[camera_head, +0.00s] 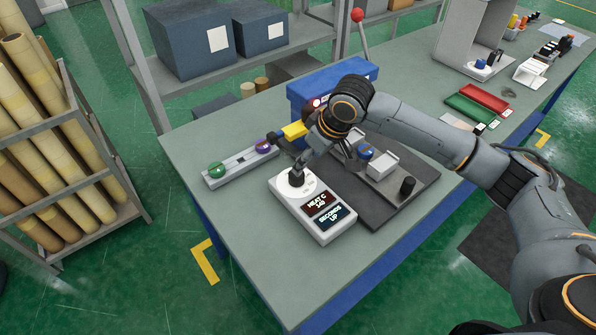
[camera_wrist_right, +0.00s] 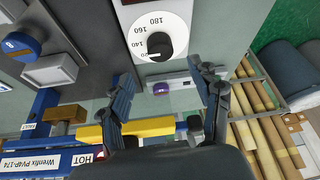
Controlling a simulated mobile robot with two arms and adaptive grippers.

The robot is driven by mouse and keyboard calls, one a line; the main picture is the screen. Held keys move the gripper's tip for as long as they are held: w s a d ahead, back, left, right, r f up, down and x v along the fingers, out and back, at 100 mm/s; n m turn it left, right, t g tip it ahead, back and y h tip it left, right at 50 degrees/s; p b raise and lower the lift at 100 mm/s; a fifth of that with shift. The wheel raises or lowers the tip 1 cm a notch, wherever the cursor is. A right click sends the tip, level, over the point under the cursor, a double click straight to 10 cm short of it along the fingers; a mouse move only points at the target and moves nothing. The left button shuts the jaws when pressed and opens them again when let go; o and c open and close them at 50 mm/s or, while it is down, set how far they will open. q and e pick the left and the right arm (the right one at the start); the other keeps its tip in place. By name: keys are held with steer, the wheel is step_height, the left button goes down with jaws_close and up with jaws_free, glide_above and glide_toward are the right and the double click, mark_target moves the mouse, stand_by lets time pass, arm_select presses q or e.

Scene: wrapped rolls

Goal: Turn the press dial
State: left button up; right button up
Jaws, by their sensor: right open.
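The press dial is a black knob (camera_head: 296,178) on the round white face of a pale control box (camera_head: 325,236). The box's displays appear to read "HEAT C 140" and "SECONDS UP". In the right wrist view the black knob (camera_wrist_right: 159,46) sits on a scale numbered 120 to 180. My right gripper (camera_head: 304,161) is low over the dial. In its wrist view the two fingers (camera_wrist_right: 160,76) are apart, with the knob ahead between their tips. I cannot tell whether either finger touches it. My left gripper is not in view.
A dark plate (camera_head: 405,200) with metal blocks adjoins the box. A rail (camera_head: 238,168) with green and purple knobs lies to the left. A yellow bar (camera_head: 294,131) and a blue box (camera_head: 320,85) are behind. Bare bench lies in front of the control box.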

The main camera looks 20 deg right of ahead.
mark_target(297, 178)
steer(key=p+x, duration=0.1)
steer(key=x, duration=0.7)
steer(key=shift+w+a+f, duration=0.1)
steer(key=shift+w+f, duration=0.1)
steer(key=shift+f, duration=0.3)
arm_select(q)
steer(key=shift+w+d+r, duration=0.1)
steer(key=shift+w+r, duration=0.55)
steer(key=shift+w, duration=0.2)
arm_select(e)
steer(key=c, duration=1.1)
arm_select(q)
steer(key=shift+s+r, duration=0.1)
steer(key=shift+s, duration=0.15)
arm_select(e)
steer(key=shift+c, duration=0.2)
